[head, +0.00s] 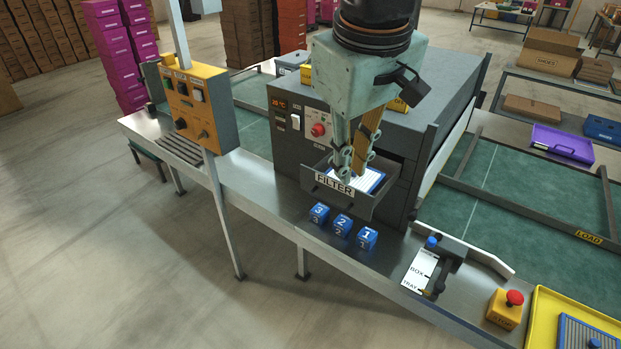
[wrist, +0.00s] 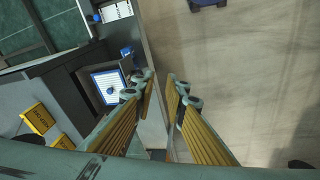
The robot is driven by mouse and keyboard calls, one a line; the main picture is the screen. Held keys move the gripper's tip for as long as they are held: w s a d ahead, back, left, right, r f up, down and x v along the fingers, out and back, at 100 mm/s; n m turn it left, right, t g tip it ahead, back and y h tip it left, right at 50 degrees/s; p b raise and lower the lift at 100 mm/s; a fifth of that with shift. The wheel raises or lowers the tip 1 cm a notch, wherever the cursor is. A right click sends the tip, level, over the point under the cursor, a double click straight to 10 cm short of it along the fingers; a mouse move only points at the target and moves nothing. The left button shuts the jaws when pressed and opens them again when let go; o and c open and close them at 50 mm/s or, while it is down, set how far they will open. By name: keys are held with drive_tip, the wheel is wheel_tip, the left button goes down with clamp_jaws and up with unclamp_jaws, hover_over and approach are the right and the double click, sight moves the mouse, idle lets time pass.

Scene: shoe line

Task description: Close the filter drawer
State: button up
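The filter drawer (head: 330,187) is pulled out of the front of the grey machine (head: 285,132). Its front carries a FILTER label. A white filter with a blue frame (head: 370,180) lies inside; it also shows in the wrist view (wrist: 110,88). My gripper (head: 350,172) points down at the drawer front, overlapping its label edge and the filter in the head view. In the wrist view my gripper (wrist: 160,78) has its fingers apart, with nothing seen between them; the left finger is beside the drawer. Whether a fingertip touches the drawer cannot be told.
Blue numbered cubes (head: 342,224) stand on the steel bench just before the drawer. A BOX/TRAY lever panel (head: 420,268) and a red emergency button (head: 514,298) are to the right. An orange control box (head: 198,105) on a post stands left.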

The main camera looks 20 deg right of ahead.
drive_tip(key=w+f+n+p, duration=0.1)
drive_tip(key=w+f+n, duration=0.15)
drive_tip(key=w, duration=0.45)
drive_tip(key=n+g+p, duration=0.1)
drive_tip(key=n+p, duration=0.1)
hover_over(326, 201)
drive_tip(key=s+a, duration=0.2)
wheel_tip(326, 201, down, 8)
drive_tip(key=shift+w+a+f+h, duration=0.2)
drive_tip(key=shift+w+h, duration=0.05)
drive_tip(key=shift+h, duration=0.15)
drive_tip(key=shift+f+m, duration=0.1)
drive_tip(key=shift+m, duration=0.15)
drive_tip(key=shift+s+b+x, duration=0.15)
drive_tip(key=shift+b+x, duration=0.45)
drive_tip(key=shift+x, duration=2.8)
drive_tip(key=shift+s+b+x, duration=0.15)
drive_tip(key=shift+b+x, duration=0.45)
drive_tip(key=shift+x, duration=2.75)
clamp_jaws()
